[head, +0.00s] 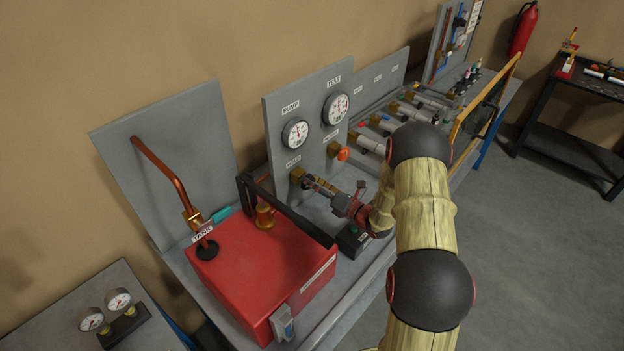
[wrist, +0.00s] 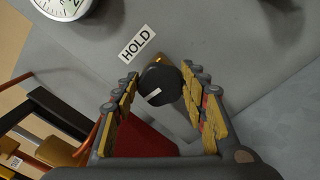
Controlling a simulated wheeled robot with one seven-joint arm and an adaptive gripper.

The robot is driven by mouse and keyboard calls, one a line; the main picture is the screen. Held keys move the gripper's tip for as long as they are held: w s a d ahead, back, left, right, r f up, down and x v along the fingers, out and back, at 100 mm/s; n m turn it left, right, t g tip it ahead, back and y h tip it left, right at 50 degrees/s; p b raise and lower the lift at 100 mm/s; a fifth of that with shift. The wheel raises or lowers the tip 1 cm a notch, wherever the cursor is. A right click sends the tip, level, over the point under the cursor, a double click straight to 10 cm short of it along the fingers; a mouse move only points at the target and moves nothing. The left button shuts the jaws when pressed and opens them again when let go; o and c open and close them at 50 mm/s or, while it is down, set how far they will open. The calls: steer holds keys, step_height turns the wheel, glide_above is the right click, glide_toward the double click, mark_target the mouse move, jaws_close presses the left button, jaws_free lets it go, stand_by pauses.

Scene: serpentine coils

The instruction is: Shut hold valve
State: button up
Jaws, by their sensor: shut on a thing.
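The hold valve has a dark round knob (wrist: 160,84) with a white pointer mark, in front of a brass body on the grey panel. The HOLD label (wrist: 137,44) is above and left of the knob in the wrist view. My gripper (wrist: 158,77) has its yellow-padded fingers on both sides of the knob and is shut on it. In the head view my gripper (head: 312,184) reaches the brass fitting (head: 297,175) under the pump gauge. The knob is hard to make out there, mostly covered by the fingers.
A red tank (head: 255,270) with a black pump lever (head: 290,215) stands just left of my gripper. An orange-handled valve (head: 343,154) is on the same panel to the right. A small black box (head: 352,240) sits on the bench below my wrist.

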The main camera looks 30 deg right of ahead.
steer(key=shift+d+f+m+p, duration=0.15)
steer(key=shift+m+p, duration=1.15)
steer(key=shift+m, duration=1.45)
steer(key=shift+a+f+m+p, duration=0.15)
steer(key=shift+m+p, duration=1.2)
steer(key=shift+m, duration=1.45)
steer(key=shift+d+f+m+p, duration=0.15)
steer(key=shift+m+p, duration=1.15)
steer(key=shift+m, duration=1.45)
steer(key=shift+o, duration=0.2)
steer(key=shift+f, duration=0.1)
steer(key=o, duration=1.1)
steer(key=shift+o, duration=0.2)
steer(key=v, duration=1.1)
steer(key=shift+s, duration=0.4)
